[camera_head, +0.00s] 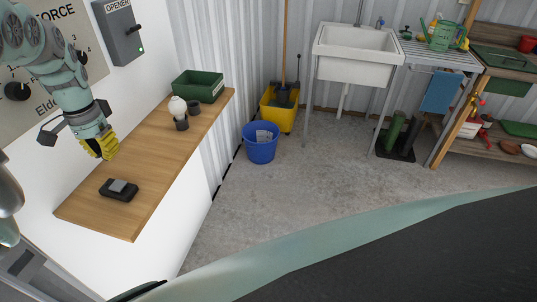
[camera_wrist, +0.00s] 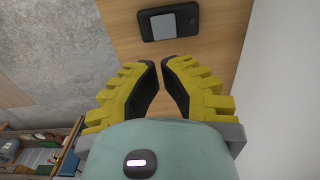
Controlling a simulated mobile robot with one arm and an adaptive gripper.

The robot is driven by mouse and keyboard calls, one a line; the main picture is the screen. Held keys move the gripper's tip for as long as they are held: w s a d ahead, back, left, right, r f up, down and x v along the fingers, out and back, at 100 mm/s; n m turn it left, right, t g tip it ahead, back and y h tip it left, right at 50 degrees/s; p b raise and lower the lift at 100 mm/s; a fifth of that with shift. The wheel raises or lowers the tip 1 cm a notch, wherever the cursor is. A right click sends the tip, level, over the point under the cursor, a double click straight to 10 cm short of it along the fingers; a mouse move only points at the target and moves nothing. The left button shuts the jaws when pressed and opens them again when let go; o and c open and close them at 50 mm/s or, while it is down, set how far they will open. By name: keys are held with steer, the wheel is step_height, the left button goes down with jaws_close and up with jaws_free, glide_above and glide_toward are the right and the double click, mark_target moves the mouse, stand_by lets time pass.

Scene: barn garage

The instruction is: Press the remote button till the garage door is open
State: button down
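The remote is a small black box with a grey button (camera_head: 118,186), lying on the wooden shelf (camera_head: 148,192) near its front end. In the wrist view the remote (camera_wrist: 189,23) is at the top, beyond my fingertips, with the pale grey button (camera_wrist: 175,22) facing up. My gripper (camera_head: 101,149) has yellow ridged fingers and hangs above the shelf, behind and above the remote. Its fingertips (camera_wrist: 162,62) nearly meet with nothing between them, and they are apart from the remote. A grey box marked OPENER (camera_head: 120,32) with a lever and green light is on the wall. The garage door is not in view.
A green bin (camera_head: 198,86), a white bottle (camera_head: 177,107) and dark cups (camera_head: 182,125) stand at the shelf's far end. A blue bucket (camera_head: 261,146) and yellow mop bucket (camera_head: 280,110) are on the floor. The concrete floor (camera_head: 300,190) in the middle is clear.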

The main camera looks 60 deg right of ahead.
mark_target(123, 182)
step_height(123, 182, down, 9)
steer(key=shift+s+d+f+p, duration=0.1)
steer(key=shift+d+p, duration=0.05)
steer(key=shift+p, duration=0.45)
steer(key=shift+f, duration=0.1)
